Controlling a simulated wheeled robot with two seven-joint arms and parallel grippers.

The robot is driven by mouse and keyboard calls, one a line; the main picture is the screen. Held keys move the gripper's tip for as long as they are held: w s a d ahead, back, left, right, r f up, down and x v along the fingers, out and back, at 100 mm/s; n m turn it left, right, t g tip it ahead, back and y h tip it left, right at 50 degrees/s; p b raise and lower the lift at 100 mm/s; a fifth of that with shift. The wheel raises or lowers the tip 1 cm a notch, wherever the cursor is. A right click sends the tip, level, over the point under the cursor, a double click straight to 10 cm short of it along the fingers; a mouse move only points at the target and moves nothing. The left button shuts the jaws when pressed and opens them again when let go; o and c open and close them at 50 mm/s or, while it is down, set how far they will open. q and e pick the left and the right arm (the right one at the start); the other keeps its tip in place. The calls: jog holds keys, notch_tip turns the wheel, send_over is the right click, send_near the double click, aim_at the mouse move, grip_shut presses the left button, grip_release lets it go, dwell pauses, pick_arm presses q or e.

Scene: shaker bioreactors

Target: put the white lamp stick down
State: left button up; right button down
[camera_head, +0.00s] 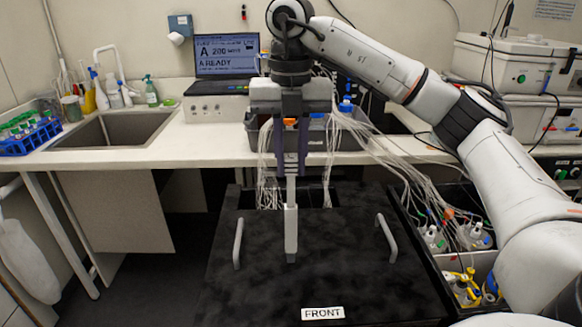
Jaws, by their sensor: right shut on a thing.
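The white lamp stick (291,228) is a slim pale bar with a dark tip at its lower end. It hangs upright in front of the black lid (335,275), between the lid's two grey handles. My right gripper (291,172) points down and is shut on the stick's upper end. I cannot tell whether the stick's lower tip touches the lid. My left gripper is not in view.
Two grey handles, left (238,243) and right (386,238), stand up from the lid. A white bench (330,157) with a sink (115,130) and a laptop (226,58) is behind. Loose tubes (400,160) and bottles (435,239) lie to the right.

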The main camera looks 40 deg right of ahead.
jog(key=shift+f, duration=0.6)
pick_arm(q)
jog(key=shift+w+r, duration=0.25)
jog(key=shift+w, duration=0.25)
pick_arm(e)
jog(key=shift+f, duration=0.25)
jog(key=c, duration=1.6)
grip_release()
jog(key=shift+f, duration=0.15)
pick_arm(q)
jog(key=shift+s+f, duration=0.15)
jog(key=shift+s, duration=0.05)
pick_arm(e)
jog(key=shift+o, duration=0.2)
notch_tip(320, 180, up, 12)
jog(key=shift+r, duration=0.15)
